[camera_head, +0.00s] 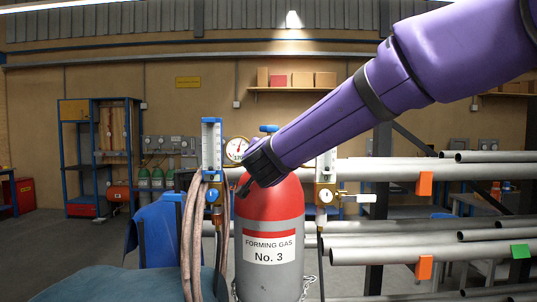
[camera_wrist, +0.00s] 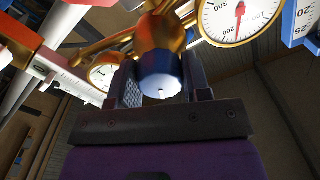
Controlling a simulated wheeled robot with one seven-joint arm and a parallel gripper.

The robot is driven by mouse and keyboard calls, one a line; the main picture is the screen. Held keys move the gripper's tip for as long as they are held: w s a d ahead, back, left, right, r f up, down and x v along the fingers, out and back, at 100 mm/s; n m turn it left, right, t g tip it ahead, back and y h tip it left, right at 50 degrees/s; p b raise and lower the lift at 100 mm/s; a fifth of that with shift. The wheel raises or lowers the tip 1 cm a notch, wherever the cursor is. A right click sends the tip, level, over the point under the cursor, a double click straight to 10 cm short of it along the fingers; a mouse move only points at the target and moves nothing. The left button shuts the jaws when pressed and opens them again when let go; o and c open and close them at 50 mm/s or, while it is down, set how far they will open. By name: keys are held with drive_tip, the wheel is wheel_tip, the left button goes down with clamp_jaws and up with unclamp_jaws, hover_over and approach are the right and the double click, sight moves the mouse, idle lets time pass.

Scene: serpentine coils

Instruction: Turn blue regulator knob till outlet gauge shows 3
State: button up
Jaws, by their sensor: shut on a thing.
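The blue regulator knob (camera_wrist: 160,75) shows in the wrist view, on a brass body. My gripper (camera_wrist: 164,88) is shut on it, with one dark finger on each side. In the head view my gripper (camera_head: 250,174) is in front of the red cylinder top and hides the knob. A large gauge (camera_wrist: 240,14) at the upper right of the wrist view has a red needle and numbers such as 100, 200 and 250. A smaller gauge (camera_wrist: 103,73) is partly hidden at the left; its reading is unclear. One gauge (camera_head: 236,149) shows in the head view, too small to read.
The grey and red cylinder (camera_head: 268,240) is labelled Forming Gas No. 3. Flowmeters stand left (camera_head: 211,146) and right (camera_head: 326,166) of it. Brown hoses (camera_head: 191,240) hang at the left. Long grey pipes (camera_head: 420,241) lie on a rack at the right.

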drive_tip(key=shift+m, duration=0.7)
drive_tip(key=m, duration=0.3)
drive_tip(key=shift+m, duration=0.3)
drive_tip(key=shift+m, duration=1.4)
drive_tip(key=shift+m, duration=1.6)
